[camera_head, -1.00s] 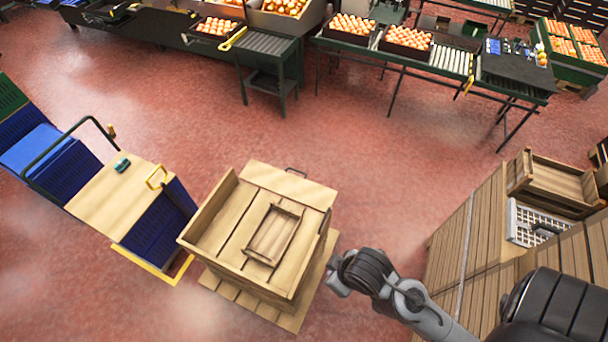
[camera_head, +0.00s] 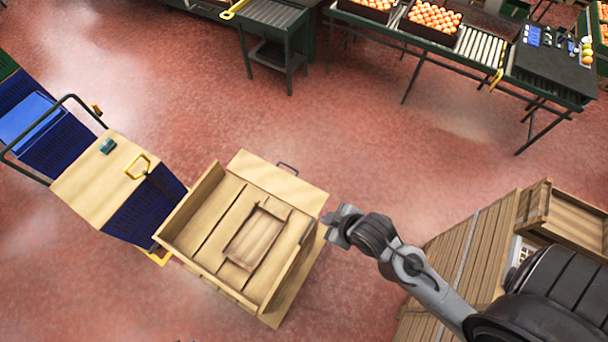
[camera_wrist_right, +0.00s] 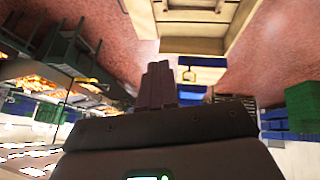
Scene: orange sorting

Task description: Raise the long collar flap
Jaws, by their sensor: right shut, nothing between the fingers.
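A wooden pallet box (camera_head: 188,215) with collar walls stands on the floor in the head view. A pale board with a dark handle (camera_head: 280,182) lies out flat at its far right end; it looks like a lowered flap, though I cannot tell if it is the long one. A small wooden frame (camera_head: 256,238) lies inside the box. My right gripper (camera_head: 336,226) is just right of the box's right wall, apparently apart from it. In the wrist view its fingers (camera_wrist_right: 160,83) are shut and empty, with pale wooden box panels (camera_wrist_right: 190,28) beyond. My left gripper is out of view.
A cart with a tan top (camera_head: 95,180) and blue crates stands left of the box. Wooden crates (camera_head: 470,245) stand at the right, close to my right arm. A conveyor with orange trays (camera_head: 450,35) runs along the back. Red floor between is clear.

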